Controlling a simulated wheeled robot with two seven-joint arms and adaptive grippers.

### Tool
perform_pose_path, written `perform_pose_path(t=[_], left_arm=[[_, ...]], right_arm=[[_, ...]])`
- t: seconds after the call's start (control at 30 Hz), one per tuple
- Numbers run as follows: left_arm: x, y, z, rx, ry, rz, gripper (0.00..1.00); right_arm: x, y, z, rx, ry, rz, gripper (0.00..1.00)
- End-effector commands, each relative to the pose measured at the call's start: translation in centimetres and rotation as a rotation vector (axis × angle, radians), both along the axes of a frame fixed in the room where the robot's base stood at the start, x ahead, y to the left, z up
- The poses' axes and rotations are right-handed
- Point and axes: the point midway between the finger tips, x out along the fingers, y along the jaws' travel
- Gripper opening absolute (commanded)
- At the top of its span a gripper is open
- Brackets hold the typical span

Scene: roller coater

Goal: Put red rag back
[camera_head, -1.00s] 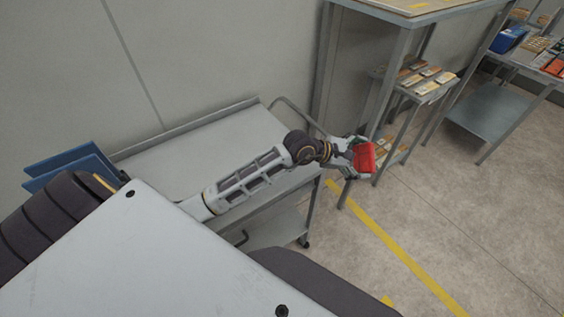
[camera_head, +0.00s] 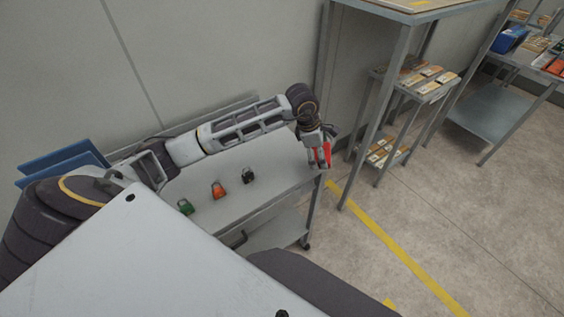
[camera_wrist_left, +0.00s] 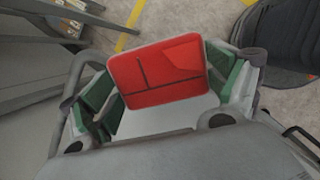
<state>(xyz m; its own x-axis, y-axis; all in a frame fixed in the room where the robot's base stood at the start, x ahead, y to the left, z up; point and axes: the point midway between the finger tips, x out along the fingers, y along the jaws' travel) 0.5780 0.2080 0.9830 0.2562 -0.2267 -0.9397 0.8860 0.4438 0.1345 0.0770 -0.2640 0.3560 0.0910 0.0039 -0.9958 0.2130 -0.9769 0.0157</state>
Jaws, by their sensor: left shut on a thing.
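The red rag (camera_head: 326,155) is a flat red pad with rounded corners. My left gripper (camera_head: 318,150) is shut on it, at the right end of the grey cart top (camera_head: 240,205). In the left wrist view the red rag (camera_wrist_left: 160,72) sits between the green-padded fingers of my left gripper (camera_wrist_left: 165,95), with the light cart top partly behind it. Whether the rag touches the cart top I cannot tell. My right gripper is not in view.
A green item (camera_head: 185,207), an orange item (camera_head: 218,190) and a black item (camera_head: 249,175) stand in a row on the cart top. Blue panels (camera_head: 65,163) are at the left. A metal shelf rack (camera_head: 385,110) stands to the right, with floor between.

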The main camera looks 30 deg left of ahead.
Motion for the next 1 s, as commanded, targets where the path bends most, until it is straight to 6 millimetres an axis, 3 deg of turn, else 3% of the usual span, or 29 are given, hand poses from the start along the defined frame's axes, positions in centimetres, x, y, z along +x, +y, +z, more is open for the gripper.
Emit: perform_pose_path(t=[0.03,0.2,0.4,0.6,1.0], left_arm=[[0.0,1.9,0.2,0.023,0.028,0.040,0.70],[-0.8,7.3,1.2,0.066,0.126,0.171,0.70],[-1.7,11.6,2.6,0.084,0.197,0.284,0.70],[-2.2,13.3,3.3,0.086,0.225,0.331,0.70],[-2.2,13.4,3.2,0.086,0.228,0.335,0.70]], right_arm=[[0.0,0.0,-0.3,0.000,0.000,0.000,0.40],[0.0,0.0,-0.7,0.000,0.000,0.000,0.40],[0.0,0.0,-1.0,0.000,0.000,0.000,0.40],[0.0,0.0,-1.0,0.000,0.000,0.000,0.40],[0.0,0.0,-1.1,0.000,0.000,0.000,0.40]])
